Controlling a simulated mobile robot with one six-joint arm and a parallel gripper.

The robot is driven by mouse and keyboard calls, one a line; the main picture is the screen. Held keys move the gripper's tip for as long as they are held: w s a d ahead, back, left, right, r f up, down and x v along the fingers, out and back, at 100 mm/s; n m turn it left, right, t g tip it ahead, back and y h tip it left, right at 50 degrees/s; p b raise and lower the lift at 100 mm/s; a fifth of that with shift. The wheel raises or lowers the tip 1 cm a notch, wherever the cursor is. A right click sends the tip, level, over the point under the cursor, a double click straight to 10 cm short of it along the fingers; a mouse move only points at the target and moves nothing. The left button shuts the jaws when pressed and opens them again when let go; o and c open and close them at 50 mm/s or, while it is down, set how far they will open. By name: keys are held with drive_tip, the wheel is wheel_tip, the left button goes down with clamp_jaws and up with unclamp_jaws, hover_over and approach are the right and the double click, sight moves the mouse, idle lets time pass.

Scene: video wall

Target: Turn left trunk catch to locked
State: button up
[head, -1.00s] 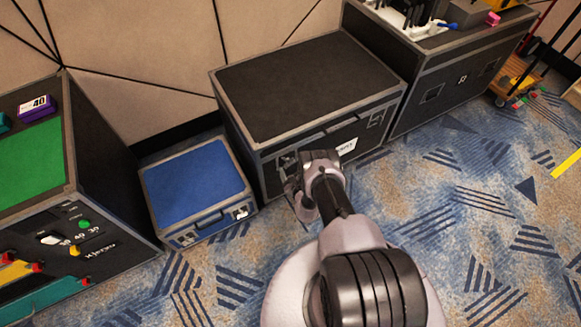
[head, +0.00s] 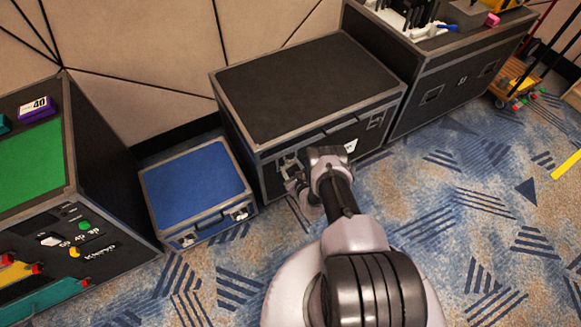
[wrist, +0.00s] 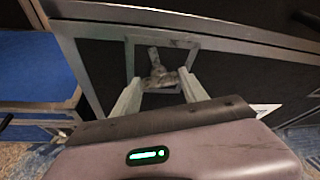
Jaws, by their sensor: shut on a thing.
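The black trunk (head: 300,85) with grey edges stands against the wall in the head view. Its left catch (wrist: 158,72) is a grey metal handle on a plate on the front face, seen in the wrist view between my fingers. My gripper (wrist: 160,88) is shut on the catch, with one pale finger on each side of it. In the head view my gripper (head: 290,176) is at the left part of the trunk's front, and my wrist partly covers this area. The right catch (head: 376,119) shows near the trunk's right front corner.
A blue case (head: 195,185) stands on the carpet just left of the trunk. A black case with a green top (head: 30,165) is at the far left. A larger black case (head: 455,85) stands to the right. The carpet (head: 480,220) at the right front is mostly clear.

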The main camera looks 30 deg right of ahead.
drive_tip(key=shift+d+m+y, duration=0.1)
drive_tip(key=shift+m+y, duration=0.9)
drive_tip(key=shift+m, duration=0.4)
drive_tip(key=o, duration=1.4)
drive_tip(key=p+v, duration=0.8)
drive_tip(key=v, duration=0.9)
drive_tip(key=shift+s+d+r, duration=0.1)
drive_tip(key=shift+s+r, duration=0.05)
drive_tip(key=shift+s, duration=0.05)
